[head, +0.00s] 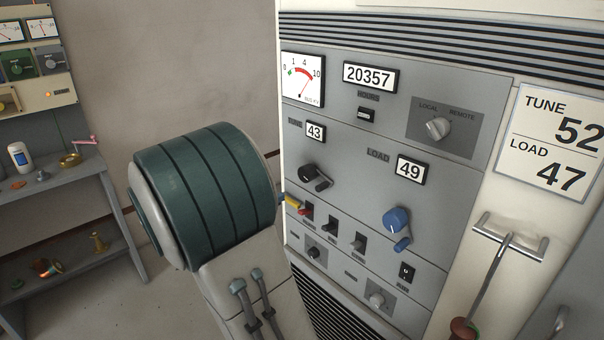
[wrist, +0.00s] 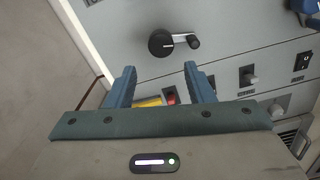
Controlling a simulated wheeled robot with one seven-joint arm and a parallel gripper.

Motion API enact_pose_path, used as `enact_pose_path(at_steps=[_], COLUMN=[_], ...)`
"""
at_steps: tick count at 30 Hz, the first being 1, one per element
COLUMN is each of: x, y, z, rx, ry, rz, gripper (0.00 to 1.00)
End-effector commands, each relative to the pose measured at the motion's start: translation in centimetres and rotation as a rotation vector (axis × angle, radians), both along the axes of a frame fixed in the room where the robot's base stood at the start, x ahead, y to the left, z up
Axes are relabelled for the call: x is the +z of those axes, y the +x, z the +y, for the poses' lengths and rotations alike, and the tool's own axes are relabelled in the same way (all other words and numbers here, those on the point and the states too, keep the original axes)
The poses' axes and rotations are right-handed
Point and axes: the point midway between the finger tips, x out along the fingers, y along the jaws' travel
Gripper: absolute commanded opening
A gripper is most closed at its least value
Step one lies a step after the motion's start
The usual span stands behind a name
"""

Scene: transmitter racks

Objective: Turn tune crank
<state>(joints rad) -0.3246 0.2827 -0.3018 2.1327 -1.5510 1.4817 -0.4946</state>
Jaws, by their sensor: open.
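The tune crank (head: 313,176) is a black round knob with a side handle, on the grey rack panel below the TUNE counter (head: 315,131), which reads 43. In the wrist view the tune crank (wrist: 163,43) has its handle pointing right. My gripper (wrist: 159,67) is open and empty, its blue fingers apart just below the crank in that picture; I see no contact. In the head view my arm hides most of the gripper. A placard (head: 553,140) reads TUNE 52, LOAD 47.
A blue load crank (head: 397,222) sits to the right, below a LOAD counter (head: 411,170) reading 49. Several toggle switches and a yellow piece (head: 293,200) lie below the tune crank. A handle bar (head: 510,240) with a hanging rod projects at right. A shelf (head: 60,190) stands far left.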

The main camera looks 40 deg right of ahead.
Motion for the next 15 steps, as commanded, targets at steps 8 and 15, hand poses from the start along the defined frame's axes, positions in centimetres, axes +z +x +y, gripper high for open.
enact_pose_path(at_steps=[8,15], x=[0.1,0.0], y=[0.3,0.7], z=[-6.1,-10.0], rx=[-0.006,-0.003], ry=[0.001,0.003], rz=[0.001,-0.001], gripper=[0.48,0.48])
